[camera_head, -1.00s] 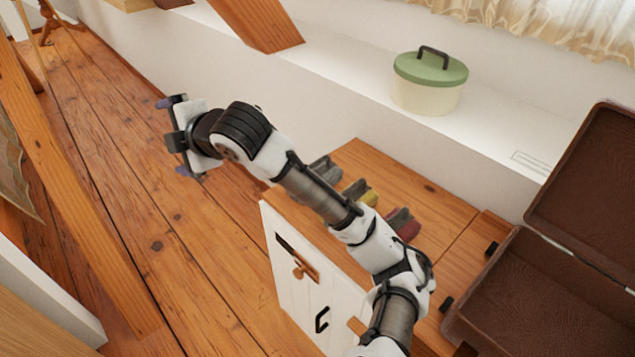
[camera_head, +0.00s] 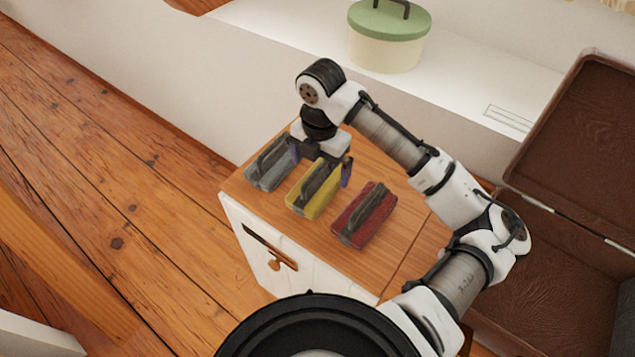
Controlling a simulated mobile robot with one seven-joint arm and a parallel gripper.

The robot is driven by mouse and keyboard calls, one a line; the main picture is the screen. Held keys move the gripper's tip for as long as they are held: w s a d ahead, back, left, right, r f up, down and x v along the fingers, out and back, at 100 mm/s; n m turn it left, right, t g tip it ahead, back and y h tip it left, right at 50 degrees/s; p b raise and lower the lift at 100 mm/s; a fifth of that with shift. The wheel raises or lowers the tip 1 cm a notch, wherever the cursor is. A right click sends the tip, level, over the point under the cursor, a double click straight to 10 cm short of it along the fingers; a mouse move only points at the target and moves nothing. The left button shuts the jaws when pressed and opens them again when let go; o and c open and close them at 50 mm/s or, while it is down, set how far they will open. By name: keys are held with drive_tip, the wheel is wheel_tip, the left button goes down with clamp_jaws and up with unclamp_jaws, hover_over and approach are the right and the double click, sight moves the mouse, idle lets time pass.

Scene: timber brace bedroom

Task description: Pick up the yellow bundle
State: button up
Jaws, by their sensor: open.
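The yellow bundle (camera_head: 311,200) is a small block with a dark strap or handle along its top. It lies on the wooden cabinet top between a grey bundle (camera_head: 268,170) on the left and a red bundle (camera_head: 364,216) on the right. My gripper (camera_head: 321,174) is open and points down over the back part of the yellow bundle. One finger shows on its right side, with a purplish tip. The other finger shows by the grey bundle. I cannot tell how far above the yellow bundle the fingertips are. The gripper hides the bundle's far end.
The cabinet (camera_head: 400,262) has a white front with a wooden knob. An open brown case (camera_head: 545,285) stands at the right. A green-lidded cream pot (camera_head: 388,45) sits on the white ledge behind. Wooden floor at the left is clear.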

sight(317, 182)
drive_tip(key=shift+w+a+f+p, duration=0.15)
drive_tip(key=shift+f+p, duration=0.35)
drive_tip(key=shift+f, duration=1.4)
drive_tip(key=shift+w+a+f+p, duration=0.15)
drive_tip(key=shift+f+p, duration=0.3)
drive_tip(key=shift+f, duration=1.45)
drive_tip(key=c, duration=1.2)
drive_tip(key=shift+o, duration=0.2)
drive_tip(key=shift+r, duration=0.15)
